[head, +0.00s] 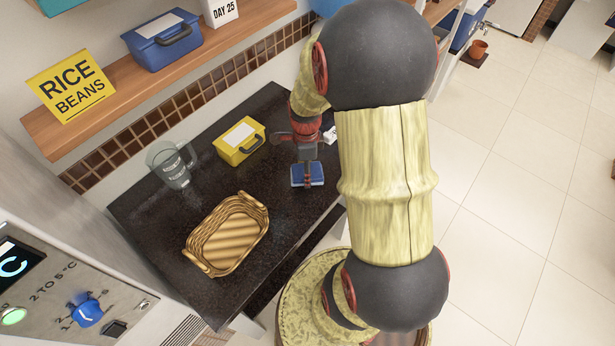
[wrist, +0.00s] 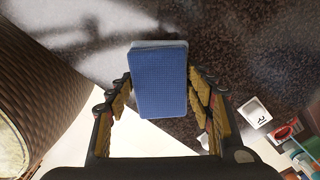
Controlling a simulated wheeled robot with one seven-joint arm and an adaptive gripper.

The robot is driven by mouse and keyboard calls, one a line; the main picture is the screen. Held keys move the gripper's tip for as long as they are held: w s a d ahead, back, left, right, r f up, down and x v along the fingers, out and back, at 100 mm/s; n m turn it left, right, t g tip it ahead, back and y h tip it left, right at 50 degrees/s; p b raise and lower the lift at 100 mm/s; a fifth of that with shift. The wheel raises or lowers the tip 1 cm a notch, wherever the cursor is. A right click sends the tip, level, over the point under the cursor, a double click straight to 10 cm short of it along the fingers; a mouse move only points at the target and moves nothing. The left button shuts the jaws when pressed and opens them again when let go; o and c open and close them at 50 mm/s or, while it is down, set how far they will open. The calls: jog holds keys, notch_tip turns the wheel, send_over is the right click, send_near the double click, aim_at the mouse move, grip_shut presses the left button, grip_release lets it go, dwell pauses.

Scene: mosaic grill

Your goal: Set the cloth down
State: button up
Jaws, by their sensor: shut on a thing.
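The cloth (wrist: 160,82) is a blue, textured rectangular pad with a pale layer along its far edge. My gripper (head: 307,165) is shut on it, with one finger along each side in the wrist view. In the head view the cloth (head: 314,179) hangs under my gripper over the right part of the dark speckled counter (head: 175,235). I cannot tell whether its lower edge touches the counter.
A wicker basket (head: 228,235) stands on the counter at left. A yellow box (head: 240,141) and a clear glass jug (head: 172,164) stand near the back wall. A shelf (head: 120,80) runs above them. Counter between basket and cloth is clear.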

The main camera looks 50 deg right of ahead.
jog(key=shift+d+f, duration=0.3)
jog(key=shift+f, duration=0.05)
jog(key=shift+w+d+f+b, duration=0.1)
jog(key=shift+d+f+b, duration=0.1)
jog(key=shift+f, duration=0.7)
jog(key=shift+w+d+f+b, duration=0.1)
jog(key=shift+f+b, duration=0.05)
jog(key=shift+f, duration=0.75)
jog(key=shift+f, duration=0.2)
jog(key=o, duration=1.1)
jog(key=shift+r, duration=0.15)
